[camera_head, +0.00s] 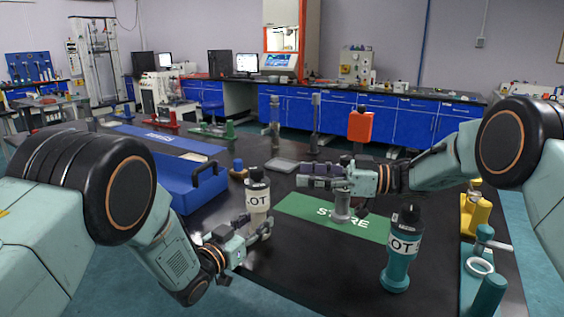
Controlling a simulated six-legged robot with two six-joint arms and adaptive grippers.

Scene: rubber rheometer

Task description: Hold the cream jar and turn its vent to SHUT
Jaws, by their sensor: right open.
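The cream jar (258,199) stands upright on the black table, with a dark cap (256,174) and a white label partly reading "OT". My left gripper (256,234) is low at the jar, its fingers closed about the lower body. My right gripper (316,178) is open and empty, right of the jar near cap height and pointing left, apart from it. The vent's setting is too small to read.
A teal jar (399,265), also labelled "OT", stands front right. A grey cylinder (342,208) stands on the green "STORE" mat (295,207) below my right gripper.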

